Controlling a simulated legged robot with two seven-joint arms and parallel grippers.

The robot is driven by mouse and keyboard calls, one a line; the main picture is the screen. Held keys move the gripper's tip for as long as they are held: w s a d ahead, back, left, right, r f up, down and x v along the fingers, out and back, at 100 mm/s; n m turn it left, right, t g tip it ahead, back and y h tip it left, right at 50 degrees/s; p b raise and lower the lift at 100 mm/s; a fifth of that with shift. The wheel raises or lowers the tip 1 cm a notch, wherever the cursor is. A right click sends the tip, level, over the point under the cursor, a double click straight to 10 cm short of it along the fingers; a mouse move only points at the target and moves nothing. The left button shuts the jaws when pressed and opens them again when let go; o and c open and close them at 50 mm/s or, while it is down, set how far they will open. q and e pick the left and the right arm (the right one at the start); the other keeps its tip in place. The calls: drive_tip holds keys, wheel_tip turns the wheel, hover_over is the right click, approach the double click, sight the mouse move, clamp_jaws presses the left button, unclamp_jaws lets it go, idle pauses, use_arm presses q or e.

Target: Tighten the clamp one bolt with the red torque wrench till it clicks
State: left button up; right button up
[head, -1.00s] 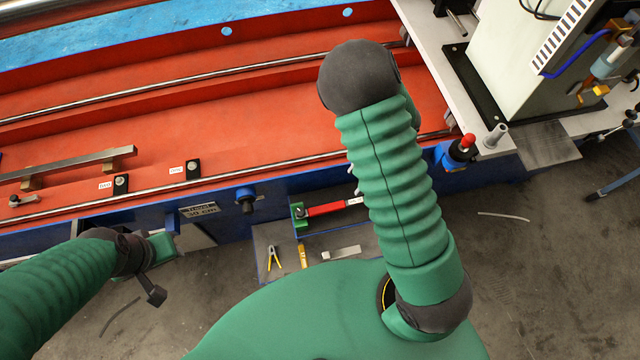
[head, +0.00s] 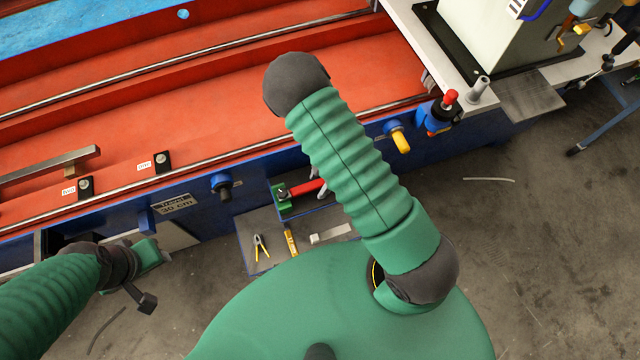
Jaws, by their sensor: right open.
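The red torque wrench (head: 304,188) lies in the blue tray along the bench front, its head at a green block (head: 283,201). My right forearm hides its far end. My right gripper (head: 318,183) shows only as pale fingertips past the forearm, at the wrench handle; it is open, and contact cannot be told. Two black clamp blocks with bolts stand on the red bed: one (head: 162,161) by a small label that seems to read "one", another (head: 85,187) farther left. My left gripper (head: 150,257) is by the bench front at lower left; its fingers are unclear.
Yellow-handled pliers (head: 261,247), a yellow tool (head: 291,241) and a pale flat piece (head: 331,233) lie on the grey shelf. Floor at right is mostly clear.

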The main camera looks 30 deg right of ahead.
drive_tip(key=shift+r, duration=0.1)
drive_tip(key=shift+c, duration=0.3)
clamp_jaws()
idle(0.9)
